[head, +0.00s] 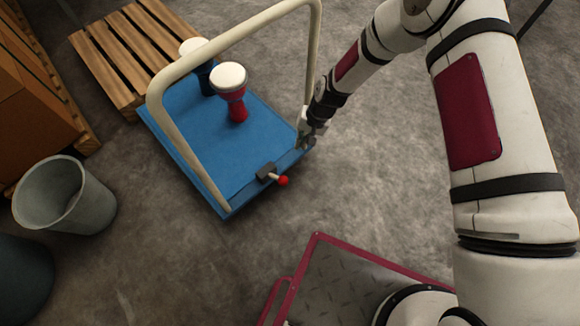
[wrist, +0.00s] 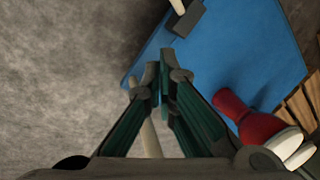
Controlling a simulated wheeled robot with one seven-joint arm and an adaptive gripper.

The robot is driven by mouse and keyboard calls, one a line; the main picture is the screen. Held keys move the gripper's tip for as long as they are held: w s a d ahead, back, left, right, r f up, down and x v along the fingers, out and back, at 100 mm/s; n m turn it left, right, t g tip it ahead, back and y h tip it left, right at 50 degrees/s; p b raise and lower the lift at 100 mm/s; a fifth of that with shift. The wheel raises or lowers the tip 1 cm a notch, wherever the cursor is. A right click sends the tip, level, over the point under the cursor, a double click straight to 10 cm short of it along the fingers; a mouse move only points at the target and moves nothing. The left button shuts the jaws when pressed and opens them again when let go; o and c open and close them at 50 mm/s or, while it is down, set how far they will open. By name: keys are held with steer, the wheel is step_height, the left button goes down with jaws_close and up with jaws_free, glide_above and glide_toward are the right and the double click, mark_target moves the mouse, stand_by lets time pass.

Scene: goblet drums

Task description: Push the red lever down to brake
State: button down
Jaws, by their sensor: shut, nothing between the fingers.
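The red lever (head: 283,181) is a pale rod with a red knob. It sticks out from a dark grey block (head: 266,172) at the near edge of the blue cart (head: 205,145). In the wrist view the block (wrist: 188,18) and part of the pale rod (wrist: 178,6) show at the top edge; the red knob is out of frame. My gripper (head: 303,145) is at the cart's right corner, beside the handle post and apart from the lever. In the wrist view my gripper (wrist: 162,75) is shut and empty.
The cart's cream handle (head: 235,38) arches over its deck. A grey bin (head: 62,195) and a wooden pallet (head: 100,65) stand to the left. The floor right of the cart is clear.

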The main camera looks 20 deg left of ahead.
stand_by(0.3)
steer(key=b, duration=0.4)
glide_toward(277, 178)
steer(key=w+f, duration=0.4)
steer(key=f, duration=0.1)
steer(key=shift+s+d+f, duration=0.1)
steer(key=shift+s+d, duration=0.1)
steer(key=shift+s, duration=0.25)
steer(key=shift+d, duration=0.15)
steer(key=shift+s+d+f+y, duration=0.15)
steer(key=shift+f+y, duration=0.05)
steer(key=shift+y, duration=0.1)
